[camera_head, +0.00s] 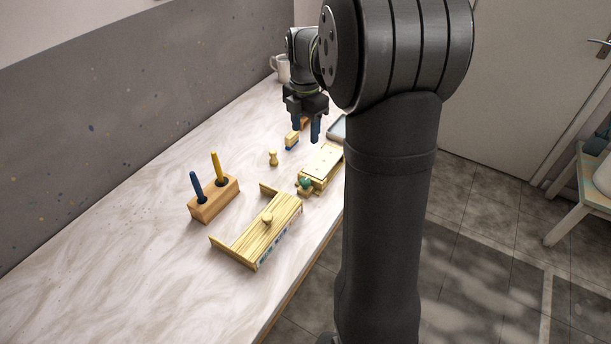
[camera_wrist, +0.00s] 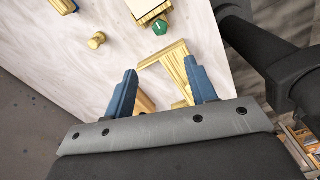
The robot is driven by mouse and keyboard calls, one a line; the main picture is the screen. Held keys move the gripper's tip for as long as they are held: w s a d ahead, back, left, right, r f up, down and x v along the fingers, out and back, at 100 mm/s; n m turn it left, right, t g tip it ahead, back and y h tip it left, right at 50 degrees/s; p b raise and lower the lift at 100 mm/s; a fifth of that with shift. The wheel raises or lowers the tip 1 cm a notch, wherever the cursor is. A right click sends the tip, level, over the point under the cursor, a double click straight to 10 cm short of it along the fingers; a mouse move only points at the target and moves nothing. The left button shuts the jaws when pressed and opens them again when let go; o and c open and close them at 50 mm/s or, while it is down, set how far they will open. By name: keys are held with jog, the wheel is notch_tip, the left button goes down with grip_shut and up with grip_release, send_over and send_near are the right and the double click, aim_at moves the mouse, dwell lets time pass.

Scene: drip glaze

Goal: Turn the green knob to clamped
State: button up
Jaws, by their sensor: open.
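The green knob (camera_head: 305,183) sits at the near end of a pale wooden clamp block (camera_head: 322,166) on the marble-look table. In the wrist view the green knob (camera_wrist: 159,28) shows near the top, beside the block's end (camera_wrist: 148,8). I cannot read any marking for its setting. My gripper (camera_head: 307,131) has blue fingers and hangs above the table, beyond the knob and apart from it. In the wrist view my gripper (camera_wrist: 163,80) is open, with nothing between its fingertips but the view of a wooden piece far below.
A holder (camera_head: 214,200) with a blue and a yellow stick stands left. A small wooden peg (camera_head: 273,158), a blue-based brush-like block (camera_head: 291,141) and a white mug (camera_head: 281,67) stand farther back. The front-left table is clear.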

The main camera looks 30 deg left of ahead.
jog(key=n, duration=0.3)
send_near(305, 180)
notch_tip(305, 180, down, 8)
jog(key=shift+f, duration=0.2)
dwell(0.4)
jog(key=c, duration=1)
